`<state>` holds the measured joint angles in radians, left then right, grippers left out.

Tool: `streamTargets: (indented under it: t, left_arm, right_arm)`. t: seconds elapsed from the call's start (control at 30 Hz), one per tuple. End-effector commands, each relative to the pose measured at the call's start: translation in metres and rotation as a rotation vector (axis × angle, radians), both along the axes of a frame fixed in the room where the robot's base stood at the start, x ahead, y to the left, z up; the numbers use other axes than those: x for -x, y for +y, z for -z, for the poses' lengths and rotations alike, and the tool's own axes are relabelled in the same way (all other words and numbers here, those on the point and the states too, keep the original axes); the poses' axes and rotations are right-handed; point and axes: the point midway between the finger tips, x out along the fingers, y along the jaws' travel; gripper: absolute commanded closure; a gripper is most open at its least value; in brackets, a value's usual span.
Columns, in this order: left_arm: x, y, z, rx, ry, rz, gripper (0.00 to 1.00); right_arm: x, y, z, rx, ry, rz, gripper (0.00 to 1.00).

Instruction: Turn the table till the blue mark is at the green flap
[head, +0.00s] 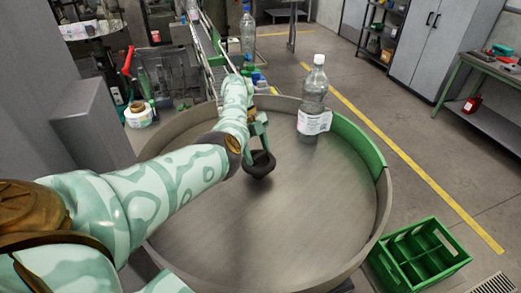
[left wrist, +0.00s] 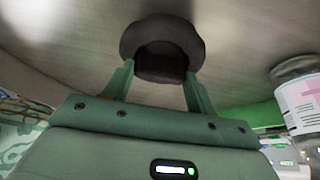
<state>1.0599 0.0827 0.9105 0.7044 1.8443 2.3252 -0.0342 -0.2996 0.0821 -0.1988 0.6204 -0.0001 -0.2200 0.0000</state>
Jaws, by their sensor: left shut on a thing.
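The round metal turntable (head: 310,215) fills the middle of the head view, with a raised rim around it. The green flap (head: 361,143) is a curved section of that rim at the right and back right. My left gripper (head: 261,150) is shut on a dark round knob (head: 260,168) standing on the turntable, left of its middle. In the left wrist view the fingers (left wrist: 160,84) sit on both sides of the knob (left wrist: 162,42). I cannot make out the blue mark in either view; my arm hides part of the left side. My right gripper is not in view.
A clear labelled bottle (head: 314,95) stands upright at the turntable's back right, near the green flap. A conveyor (head: 215,55) with another bottle (head: 247,35) beside it lies behind. A green crate (head: 420,255) sits at the front right, outside the rim.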

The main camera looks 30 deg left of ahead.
Motion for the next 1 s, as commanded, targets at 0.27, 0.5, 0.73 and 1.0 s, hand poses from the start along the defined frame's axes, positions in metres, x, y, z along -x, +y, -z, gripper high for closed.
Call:
streamTargets:
  t: [0.27, 0.5, 0.73, 1.0]
  left_arm:
    - [0.004, 0.005, 0.002, 0.005, 0.002, 0.128, 0.85]
    - [0.005, 0.008, 0.002, 0.004, 0.001, 0.242, 0.85]
    - [0.005, 0.007, 0.002, 0.004, 0.001, 0.344, 0.85]
    - [0.005, 0.007, 0.002, 0.004, 0.001, 0.427, 0.85]
  right_arm:
    - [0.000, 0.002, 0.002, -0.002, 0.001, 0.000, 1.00]
    - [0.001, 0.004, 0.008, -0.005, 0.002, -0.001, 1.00]
    - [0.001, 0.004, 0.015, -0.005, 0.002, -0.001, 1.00]
    - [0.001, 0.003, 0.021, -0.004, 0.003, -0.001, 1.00]
